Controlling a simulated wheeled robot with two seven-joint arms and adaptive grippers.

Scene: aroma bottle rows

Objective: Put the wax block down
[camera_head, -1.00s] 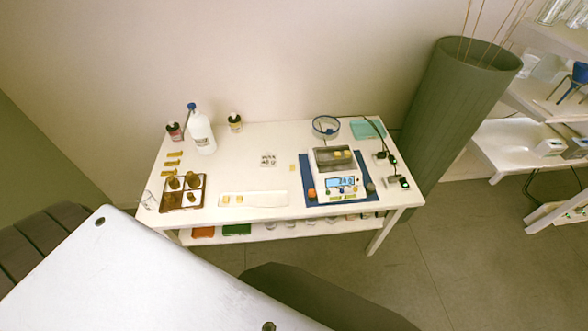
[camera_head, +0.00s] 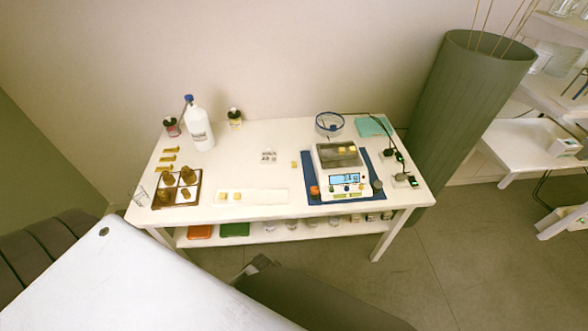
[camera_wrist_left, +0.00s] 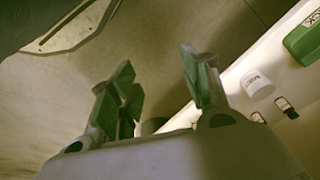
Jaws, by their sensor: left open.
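Which block the task means cannot be told. My left gripper (camera_wrist_left: 158,85) is open and empty in the left wrist view, above the floor and beside a lower shelf. Part of my left arm (camera_head: 310,300) shows low in the head view, in front of the table. My right gripper is not in view.
A brown tray (camera_head: 165,205) with dark bottles, a white bottle (camera_head: 199,130) and small bottles stand on the left. A glass bowl (camera_head: 329,123) is behind the scale. A green box (camera_wrist_left: 303,40) and white jar (camera_wrist_left: 257,84) sit on the lower shelf. A tall green bin (camera_head: 465,110) stands right.

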